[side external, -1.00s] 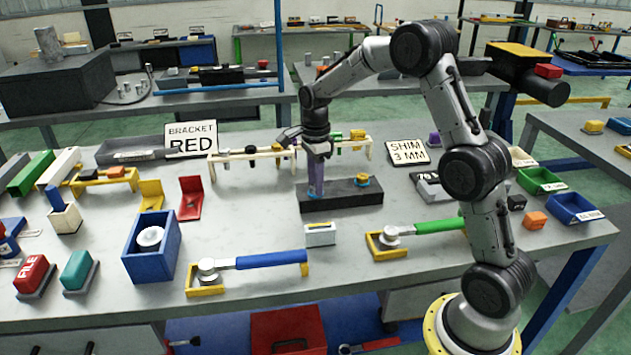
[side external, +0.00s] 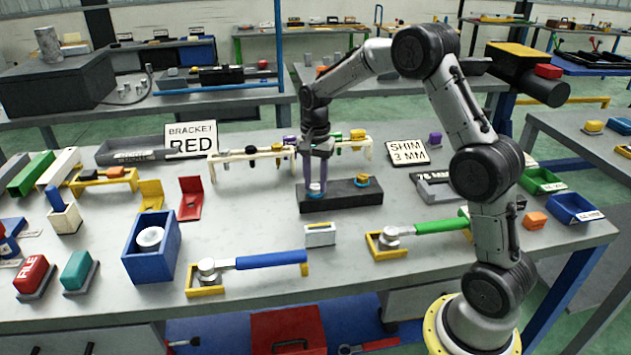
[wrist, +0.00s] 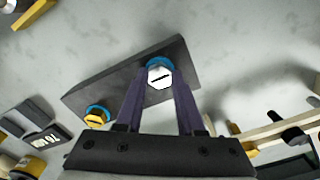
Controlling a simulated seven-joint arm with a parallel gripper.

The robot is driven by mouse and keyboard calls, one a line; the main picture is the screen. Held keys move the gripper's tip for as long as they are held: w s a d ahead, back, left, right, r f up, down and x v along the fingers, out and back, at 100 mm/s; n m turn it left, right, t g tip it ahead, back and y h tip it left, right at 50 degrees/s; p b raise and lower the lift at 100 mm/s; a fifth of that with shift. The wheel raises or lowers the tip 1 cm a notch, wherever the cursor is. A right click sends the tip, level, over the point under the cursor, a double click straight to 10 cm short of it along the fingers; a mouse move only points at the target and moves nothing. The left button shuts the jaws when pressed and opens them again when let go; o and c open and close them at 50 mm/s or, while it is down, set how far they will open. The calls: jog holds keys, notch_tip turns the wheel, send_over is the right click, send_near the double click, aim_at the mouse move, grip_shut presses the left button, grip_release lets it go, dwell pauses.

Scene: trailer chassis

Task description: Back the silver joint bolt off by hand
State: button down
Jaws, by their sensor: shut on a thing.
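The silver joint bolt (wrist: 159,77) has a hex head with a dark line across it. It stands in a blue ring on the dark block (wrist: 185,53), which also shows in the side view (side external: 341,203). My gripper (wrist: 158,88) has its two purple fingers on either side of the silver head, shut on it.
A cream rack with tools (side external: 250,154) stands just behind the block. A grey gauge box (side external: 320,235) and a blue-handled wrench (side external: 270,260) lie in front. Bare table lies left of the block.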

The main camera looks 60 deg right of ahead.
jog(key=n, duration=0.7)
jog(key=shift+f, duration=0.2)
jog(key=n, duration=0.6)
jog(key=shift+s+f+n, duration=0.1)
jog(key=shift+n, duration=0.3)
jog(key=n, duration=0.3)
jog(key=shift+n, duration=0.3)
jog(key=n, duration=0.3)
jog(key=shift+n, duration=0.3)
jog(key=n, duration=0.6)
jog(key=shift+s+n, duration=0.1)
jog(key=shift+n, duration=0.3)
jog(key=c, duration=0.9)
grip_release()
jog(key=o, duration=0.4)
